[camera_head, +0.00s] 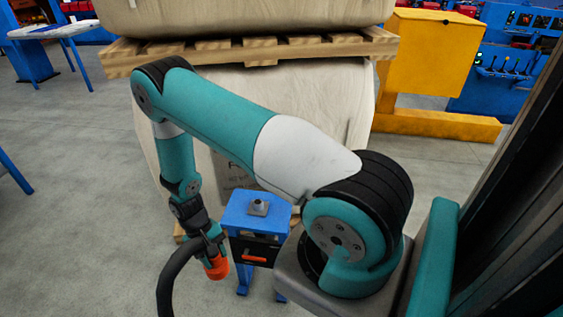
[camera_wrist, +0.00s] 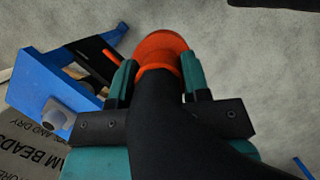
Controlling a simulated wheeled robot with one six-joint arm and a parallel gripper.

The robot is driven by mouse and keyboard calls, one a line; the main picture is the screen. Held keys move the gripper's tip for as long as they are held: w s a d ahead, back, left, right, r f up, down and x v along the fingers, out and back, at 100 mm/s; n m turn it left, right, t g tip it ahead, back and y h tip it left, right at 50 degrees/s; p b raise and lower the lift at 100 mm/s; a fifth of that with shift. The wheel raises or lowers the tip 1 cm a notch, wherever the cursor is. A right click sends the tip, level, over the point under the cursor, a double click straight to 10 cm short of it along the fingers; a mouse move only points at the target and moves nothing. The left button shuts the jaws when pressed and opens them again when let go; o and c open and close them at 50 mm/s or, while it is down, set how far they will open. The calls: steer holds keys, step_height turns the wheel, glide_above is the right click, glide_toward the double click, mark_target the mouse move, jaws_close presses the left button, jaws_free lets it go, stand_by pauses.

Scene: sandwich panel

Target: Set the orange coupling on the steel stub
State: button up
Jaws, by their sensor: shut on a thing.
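The orange coupling (camera_head: 217,269) is held in my gripper (camera_head: 213,250), left of the blue stand and apart from it. In the wrist view the coupling (camera_wrist: 162,46) sits between the two teal fingers of my gripper (camera_wrist: 157,72), with a thick black hose (camera_wrist: 165,115) running back from it. The steel stub (camera_head: 258,207) stands on top of the small blue stand (camera_head: 240,219). In the wrist view the stub (camera_wrist: 54,116) shows at the left on the blue top. Nothing is on the stub. The coupling's far opening is hidden.
The black hose (camera_head: 172,280) curves down beside my gripper. The stand's front has a dark drawer with an orange handle (camera_head: 255,258). Large sacks (camera_head: 330,105) and a wooden pallet (camera_head: 260,50) rise behind the stand. The floor (camera_head: 80,200) on the left is clear.

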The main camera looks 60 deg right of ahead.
steer(key=w+d+r+m+t+b, duration=0.2)
steer(key=d+r+m+t, duration=0.15)
steer(key=d+m, duration=0.55)
steer(key=w+d+r+m+t+y+b, duration=0.1)
steer(key=d+r+m+t+b, duration=0.1)
steer(key=d+r+m, duration=0.55)
steer(key=w+d+r+m+t+b, duration=0.1)
steer(key=w+d+m+t+b, duration=0.15)
steer(key=d+m, duration=0.8)
steer(key=shift+m+t, duration=0.3)
steer(key=shift+m, duration=0.1)
steer(key=f+b, duration=0.4)
steer(key=s+f+b, duration=0.1)
steer(key=f+b, duration=0.1)
steer(key=f, duration=0.1)
steer(key=shift+a+f, duration=0.1)
steer(key=shift+a, duration=0.1)
steer(key=shift+f+b, duration=1)
steer(key=shift+f, duration=1.1)
steer(key=shift+f, duration=0.55)
steer(key=o, duration=1.1)
steer(key=p+v, duration=0.2)
steer(key=v, duration=1.5)
steer(key=shift+d+r, duration=0.15)
steer(key=shift+d, duration=0.25)
